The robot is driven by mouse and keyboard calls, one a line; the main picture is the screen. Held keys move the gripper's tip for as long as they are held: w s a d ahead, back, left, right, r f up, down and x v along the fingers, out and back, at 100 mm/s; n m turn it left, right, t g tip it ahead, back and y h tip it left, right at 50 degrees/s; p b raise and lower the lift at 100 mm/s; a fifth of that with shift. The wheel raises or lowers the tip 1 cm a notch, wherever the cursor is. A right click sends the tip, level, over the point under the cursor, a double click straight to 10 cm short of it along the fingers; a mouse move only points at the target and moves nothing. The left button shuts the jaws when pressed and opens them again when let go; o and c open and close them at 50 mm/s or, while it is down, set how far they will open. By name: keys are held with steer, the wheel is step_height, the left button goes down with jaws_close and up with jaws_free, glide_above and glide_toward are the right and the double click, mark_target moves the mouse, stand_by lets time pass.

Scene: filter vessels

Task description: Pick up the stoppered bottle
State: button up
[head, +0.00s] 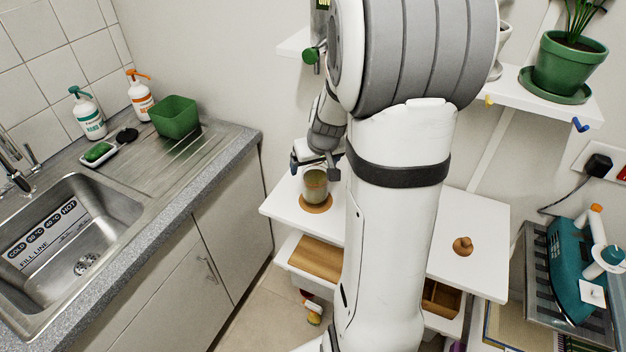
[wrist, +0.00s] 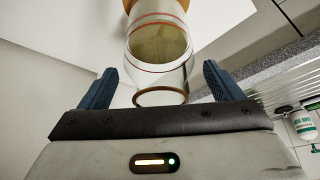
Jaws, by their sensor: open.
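A clear glass vessel (head: 315,186) with greenish-brown contents stands upright on a round cork-coloured mat (head: 318,207) on the white shelf. In the wrist view the glass vessel (wrist: 160,45) shows red lines around it and a brown ring at its near end; I see no clear stopper in it. My gripper (head: 314,164) is open just above the vessel. In the wrist view the blue fingers of my gripper (wrist: 160,72) stand on either side of the vessel's near end, apparently with gaps. A small brown knobbed piece (head: 463,246), perhaps a stopper, lies on the shelf further right.
The white shelf (head: 480,222) runs behind my arm, which hides its middle. A sink (head: 70,240) and counter with a green tub (head: 175,117) and pump bottles are left. A teal device (head: 580,265) stands at right. A plant pot (head: 569,65) sits on an upper shelf.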

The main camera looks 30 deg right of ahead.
steer(key=shift+c, duration=0.5)
jaws_close()
stand_by(0.5)
